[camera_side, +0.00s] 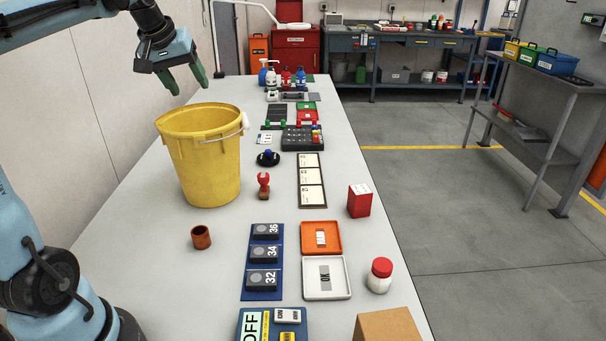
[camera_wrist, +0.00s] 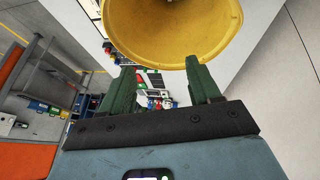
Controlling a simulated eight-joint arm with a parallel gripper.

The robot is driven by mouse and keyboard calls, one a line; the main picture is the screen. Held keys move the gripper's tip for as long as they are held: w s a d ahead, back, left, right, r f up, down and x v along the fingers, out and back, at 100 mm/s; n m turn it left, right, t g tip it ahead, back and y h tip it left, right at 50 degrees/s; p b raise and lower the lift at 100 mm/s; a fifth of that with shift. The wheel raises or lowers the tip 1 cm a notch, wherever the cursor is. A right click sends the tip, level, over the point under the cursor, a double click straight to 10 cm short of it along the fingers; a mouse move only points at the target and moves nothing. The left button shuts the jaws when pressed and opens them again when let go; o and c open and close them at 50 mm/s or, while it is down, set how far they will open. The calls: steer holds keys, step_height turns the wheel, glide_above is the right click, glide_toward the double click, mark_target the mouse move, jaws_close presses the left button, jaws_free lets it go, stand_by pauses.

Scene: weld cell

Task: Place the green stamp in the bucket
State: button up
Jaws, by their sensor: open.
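The yellow bucket (camera_side: 205,165) stands upright on the left part of the table, with a white handle grip at its right rim. It also fills the top of the wrist view (camera_wrist: 170,48); the bottom of its inside is mostly out of frame. My gripper (camera_side: 187,82) is open, with green fingers pointing down, above the rim and apparently toward the bucket's far side. In the wrist view its fingers (camera_wrist: 160,75) have nothing between them. I cannot single out a green stamp for sure; small green shapes (camera_side: 268,124) beside the black tray are too small to tell.
A red stamp (camera_side: 263,186) stands right of the bucket, by a round black piece (camera_side: 268,158). A brown cup (camera_side: 201,237), blue number rack (camera_side: 263,262), orange tray (camera_side: 321,238), white tray (camera_side: 326,278) and red-capped jar (camera_side: 380,275) are nearer. Bottles (camera_side: 271,77) stand at the far end.

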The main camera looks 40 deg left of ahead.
steer(key=s+d+f+m, duration=0.2)
steer(key=d+f, duration=0.3)
steer(key=d, duration=0.3)
steer(key=s+d+f+m+t+h, duration=0.1)
steer(key=s+d+f+m, duration=0.2)
steer(key=d, duration=0.5)
steer(key=s+d+f+m+t+h, duration=0.1)
steer(key=s+d+f+m, duration=0.2)
steer(key=d+f, duration=0.3)
steer(key=d+m, duration=0.1)
steer(key=d, duration=0.1)
steer(key=shift+d+f+m, duration=0.3)
steer(key=shift+d, duration=0.1)
